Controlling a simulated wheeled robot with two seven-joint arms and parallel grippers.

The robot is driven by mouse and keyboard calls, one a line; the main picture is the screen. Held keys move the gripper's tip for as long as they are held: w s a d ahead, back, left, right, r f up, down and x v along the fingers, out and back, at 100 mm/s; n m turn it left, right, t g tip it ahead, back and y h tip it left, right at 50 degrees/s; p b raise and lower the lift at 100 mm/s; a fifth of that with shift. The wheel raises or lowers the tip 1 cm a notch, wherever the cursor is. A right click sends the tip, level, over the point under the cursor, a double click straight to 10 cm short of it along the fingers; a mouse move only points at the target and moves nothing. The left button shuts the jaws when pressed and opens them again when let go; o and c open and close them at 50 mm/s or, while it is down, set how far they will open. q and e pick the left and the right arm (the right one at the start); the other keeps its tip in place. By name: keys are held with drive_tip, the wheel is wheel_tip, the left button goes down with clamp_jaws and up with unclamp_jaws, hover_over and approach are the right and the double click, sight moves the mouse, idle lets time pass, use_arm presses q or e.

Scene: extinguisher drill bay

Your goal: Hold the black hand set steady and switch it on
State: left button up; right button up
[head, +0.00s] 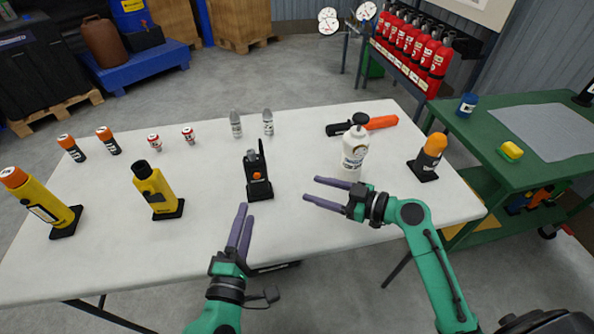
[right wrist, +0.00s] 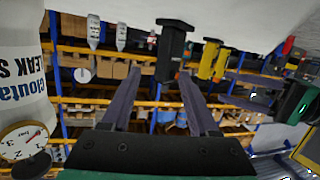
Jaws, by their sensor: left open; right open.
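The black hand set (head: 257,177) stands upright on a black base near the middle of the white table, with a stub antenna and a small orange part on its front. In the right wrist view the black hand set (right wrist: 173,48) appears just beyond the fingertips. My left gripper (head: 245,211) is open and empty, in front of the hand set and a little to its left. My right gripper (head: 311,189) is open and empty, to the right of the hand set and pointing left toward it. Neither gripper touches the hand set.
A white bottle (head: 354,155) stands close behind my right gripper, and an orange-and-black torch (head: 364,125) lies behind it. A yellow device (head: 154,190) stands to the left. An orange-topped device (head: 429,157) stands at right. The table (head: 300,240) is clear around the hand set.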

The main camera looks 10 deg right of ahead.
drive_tip(key=m+t+y, duration=0.1)
drive_tip(key=t, duration=0.1)
approach(248, 152)
drive_tip(key=d, duration=0.2)
drive_tip(key=x, duration=1.4)
drive_tip(key=shift+s+a+f, duration=0.3)
drive_tip(key=shift+a+f, duration=0.05)
drive_tip(key=shift+a, duration=0.05)
clamp_jaws()
drive_tip(key=shift+d, duration=0.1)
use_arm(q)
clamp_jaws()
idle(0.7)
idle(0.5)
